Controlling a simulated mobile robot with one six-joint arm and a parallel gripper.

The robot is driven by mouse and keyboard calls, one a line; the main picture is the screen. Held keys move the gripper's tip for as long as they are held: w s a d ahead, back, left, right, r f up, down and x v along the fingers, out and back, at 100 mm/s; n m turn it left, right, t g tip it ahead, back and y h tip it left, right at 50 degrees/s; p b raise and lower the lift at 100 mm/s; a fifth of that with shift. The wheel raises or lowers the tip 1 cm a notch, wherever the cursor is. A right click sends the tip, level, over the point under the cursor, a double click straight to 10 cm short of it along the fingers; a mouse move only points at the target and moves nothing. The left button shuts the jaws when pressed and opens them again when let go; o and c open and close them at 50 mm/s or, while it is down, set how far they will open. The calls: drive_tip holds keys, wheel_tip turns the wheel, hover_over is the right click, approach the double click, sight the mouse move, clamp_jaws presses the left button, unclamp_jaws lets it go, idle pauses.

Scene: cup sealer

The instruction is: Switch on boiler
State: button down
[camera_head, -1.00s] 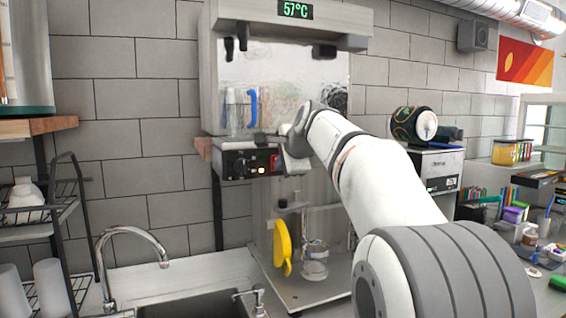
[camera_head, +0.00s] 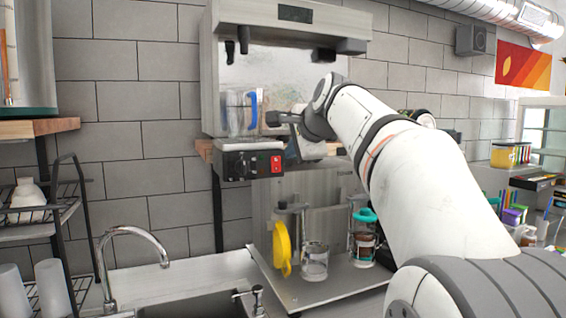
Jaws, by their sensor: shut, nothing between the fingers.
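The boiler (camera_head: 306,60) is the large steel unit on the wall, with a display (camera_head: 295,13) at its top that is dark now. A black control box (camera_head: 235,166) with knobs sits under it, with a red rocker switch (camera_head: 276,164) at its right end. My gripper (camera_head: 272,118) is shut and empty. It appears above the red switch, apart from it, in front of the lower part of the boiler. My arm comes in from the lower right.
A clear jug with a blue handle (camera_head: 253,109) stands beside my gripper on a wooden shelf (camera_head: 204,149). Below are a yellow part (camera_head: 282,248) and a glass jar (camera_head: 314,262) on a metal base. A tap (camera_head: 135,234) and sink are at lower left.

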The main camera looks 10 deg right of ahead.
drive_tip(key=v, duration=0.5)
drive_tip(key=shift+r, duration=0.3)
drive_tip(key=shift+s, duration=0.1)
drive_tip(key=s+a+f+n+g, duration=0.1)
drive_tip(key=s+f+n+g, duration=0.2)
drive_tip(key=f, duration=1.1)
drive_tip(key=s+a+f+n+g+h, duration=0.1)
drive_tip(key=s+a+f+n+g, duration=0.1)
drive_tip(key=s+f+n, duration=0.6)
drive_tip(key=s+a+f+n+g, duration=0.2)
drive_tip(key=s+f+n, duration=0.3)
drive_tip(key=s+f, duration=1)
wheel_tip(320, 180, down, 5)
drive_tip(key=shift+r+g+h, duration=0.1)
drive_tip(key=shift+g+h, duration=0.2)
drive_tip(key=shift+g, duration=0.6)
